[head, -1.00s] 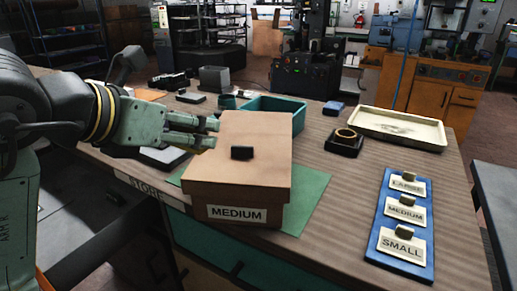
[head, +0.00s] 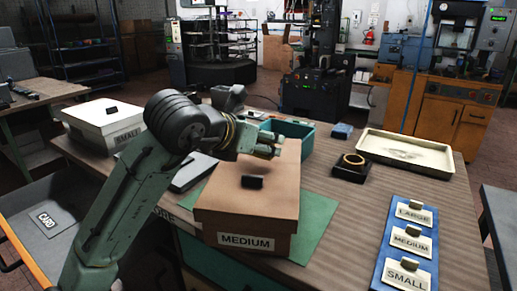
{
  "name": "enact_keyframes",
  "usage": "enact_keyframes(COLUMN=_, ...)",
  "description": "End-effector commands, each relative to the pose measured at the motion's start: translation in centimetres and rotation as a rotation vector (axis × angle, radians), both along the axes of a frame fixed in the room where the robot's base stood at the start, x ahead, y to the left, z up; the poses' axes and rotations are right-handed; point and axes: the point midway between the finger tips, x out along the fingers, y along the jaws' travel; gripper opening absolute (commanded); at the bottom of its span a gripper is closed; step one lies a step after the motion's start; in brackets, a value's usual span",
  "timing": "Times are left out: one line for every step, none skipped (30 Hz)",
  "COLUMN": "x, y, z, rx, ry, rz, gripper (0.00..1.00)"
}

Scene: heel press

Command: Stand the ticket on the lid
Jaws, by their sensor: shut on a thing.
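A brown box (head: 230,223) labelled MEDIUM stands on a green mat (head: 318,232), its lid (head: 225,198) on. A small dark block (head: 252,182) sits on the lid. Three cream tickets stand on a blue board at the right: LARGE (head: 413,214), MEDIUM (head: 409,242) and SMALL (head: 404,277). A white lidded box (head: 90,120) labelled SMALL, with a dark block on top, stands at the far left. My gripper (head: 277,146) is at the back edge of the brown lid. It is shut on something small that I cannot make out.
A teal bin (head: 302,133) stands behind the brown box. A black block with a brass ring (head: 352,162) and a cream tray (head: 405,150) lie to the right. An open drawer (head: 75,195) with a CARD label is at the left. Bare table lies between mat and blue board.

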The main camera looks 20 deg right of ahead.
Motion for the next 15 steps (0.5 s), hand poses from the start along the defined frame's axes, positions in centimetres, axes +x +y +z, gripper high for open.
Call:
enact_keyframes(x=0.0, y=0.1, z=-0.6, rx=0.000, ry=0.003, rz=0.001, gripper=0.46)
enact_keyframes(x=0.0, y=0.1, z=-1.0, rx=0.000, ry=0.004, rz=0.001, gripper=0.46)
enact_keyframes(x=0.0, y=0.1, z=-1.6, rx=-0.001, ry=0.004, rz=0.000, gripper=0.46)
enact_keyframes(x=0.0, y=0.1, z=-2.0, rx=0.000, ry=0.004, rz=0.001, gripper=0.46)
enact_keyframes(x=0.0, y=0.1, z=-2.4, rx=-0.001, ry=0.003, rz=0.001, gripper=0.46)
enact_keyframes(x=0.0, y=0.1, z=-2.7, rx=-0.001, ry=0.002, rz=0.000, gripper=0.46)
enact_keyframes(x=-0.1, y=0.1, z=-2.8, rx=0.000, ry=0.002, rz=0.000, gripper=0.46)
enact_keyframes(x=-0.1, y=0.1, z=-2.9, rx=0.001, ry=0.001, rz=0.000, gripper=0.46)
enact_keyframes(x=-0.1, y=0.1, z=-2.9, rx=0.001, ry=0.001, rz=0.000, gripper=0.46)
enact_keyframes(x=-0.1, y=0.1, z=-2.9, rx=0.001, ry=0.001, rz=0.000, gripper=0.46)
enact_keyframes(x=-0.1, y=0.1, z=-2.9, rx=0.001, ry=0.001, rz=0.000, gripper=0.46)
enact_keyframes(x=-0.1, y=0.1, z=-2.9, rx=0.001, ry=0.001, rz=0.000, gripper=0.46)
enact_keyframes(x=-0.1, y=0.1, z=-2.9, rx=0.001, ry=0.001, rz=0.000, gripper=0.46)
enact_keyframes(x=-0.1, y=0.1, z=-3.0, rx=0.001, ry=0.001, rz=0.000, gripper=0.46)
enact_keyframes(x=-0.1, y=0.1, z=-3.1, rx=0.000, ry=0.001, rz=-0.001, gripper=0.46)
